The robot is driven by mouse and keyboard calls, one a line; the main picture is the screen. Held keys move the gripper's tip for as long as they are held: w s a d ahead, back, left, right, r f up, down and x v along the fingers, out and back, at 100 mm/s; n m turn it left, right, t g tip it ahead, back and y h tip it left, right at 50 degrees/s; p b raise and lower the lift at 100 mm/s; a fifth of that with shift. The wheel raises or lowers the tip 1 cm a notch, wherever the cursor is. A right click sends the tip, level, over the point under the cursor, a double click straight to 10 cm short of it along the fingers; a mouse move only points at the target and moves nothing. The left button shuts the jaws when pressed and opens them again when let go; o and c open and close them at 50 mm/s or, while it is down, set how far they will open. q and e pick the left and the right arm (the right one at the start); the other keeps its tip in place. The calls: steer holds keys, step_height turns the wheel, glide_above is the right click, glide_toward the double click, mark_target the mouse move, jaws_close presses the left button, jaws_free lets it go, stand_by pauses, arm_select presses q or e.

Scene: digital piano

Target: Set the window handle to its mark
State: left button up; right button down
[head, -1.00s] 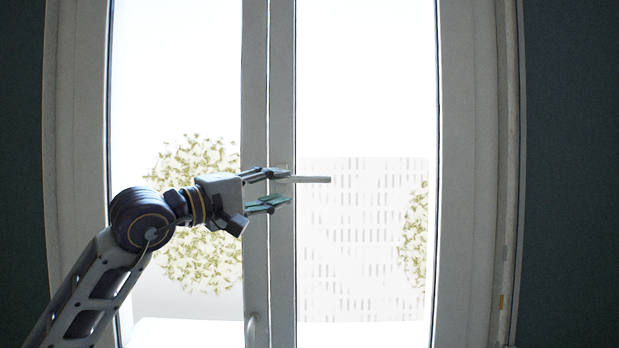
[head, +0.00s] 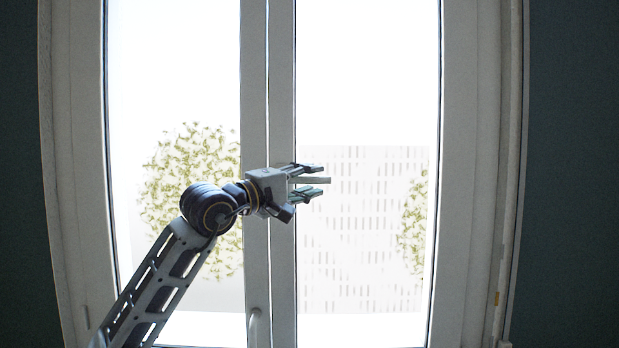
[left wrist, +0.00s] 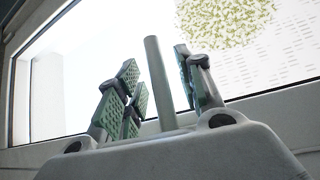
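The window handle (head: 314,180) is a light grey bar that points to the right, level, from the window's middle frame. My left gripper (head: 309,181) is open, with one finger above the handle and one below it. In the left wrist view the handle (left wrist: 160,84) stands between the green-padded fingers of the gripper (left wrist: 160,92), with gaps visible on both sides. The handle's base is hidden behind the gripper. I cannot make out a mark. My right gripper is not in view.
The tall white window frame (head: 254,120) has two glass panes, with a tree (head: 190,170) and a pale building (head: 365,230) outside. Another small handle (head: 254,325) shows low on the middle frame. Dark walls (head: 570,170) flank the window.

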arm_select(q)
steer(key=shift+w+d, duration=0.2)
jaws_close()
stand_by(0.3)
